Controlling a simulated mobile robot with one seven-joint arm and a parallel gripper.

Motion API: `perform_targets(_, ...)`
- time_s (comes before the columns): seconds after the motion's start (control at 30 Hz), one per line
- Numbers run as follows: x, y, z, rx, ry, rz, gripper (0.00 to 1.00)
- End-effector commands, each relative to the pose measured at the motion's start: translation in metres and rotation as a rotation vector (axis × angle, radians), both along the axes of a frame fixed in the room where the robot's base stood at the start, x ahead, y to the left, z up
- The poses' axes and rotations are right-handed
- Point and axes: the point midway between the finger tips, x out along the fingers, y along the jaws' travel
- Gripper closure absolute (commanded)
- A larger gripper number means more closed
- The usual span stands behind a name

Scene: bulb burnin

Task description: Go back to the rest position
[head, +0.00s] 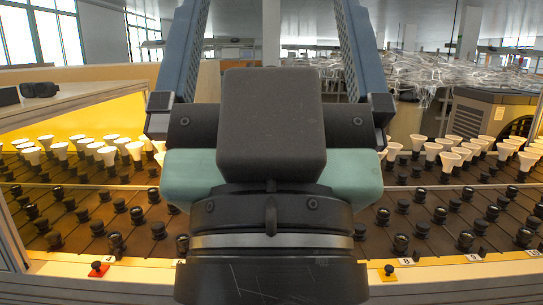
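My gripper (271,62) fills the middle of the head view, close to the camera and pointing up. Its dark block, teal sides and black round wrist show. Two long blue-grey fingers rise on either side, set wide apart, and their tips run out of the top of the picture. Between them I see only the room behind and no held object. The rest position itself is not marked in view.
A dark rack (420,215) with rows of black sockets lies beyond my arm, partly hidden by it. White bulbs (455,158) stand in its back rows. A red button (97,268) and a yellow button (388,271) are on the front edge. A grey table (75,98) is left.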

Motion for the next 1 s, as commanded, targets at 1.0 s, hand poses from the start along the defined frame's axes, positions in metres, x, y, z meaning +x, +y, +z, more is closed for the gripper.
perform_targets(1.0, 0.001, 0.001, 0.229, -0.001, 0.003, 0.002, 0.00)
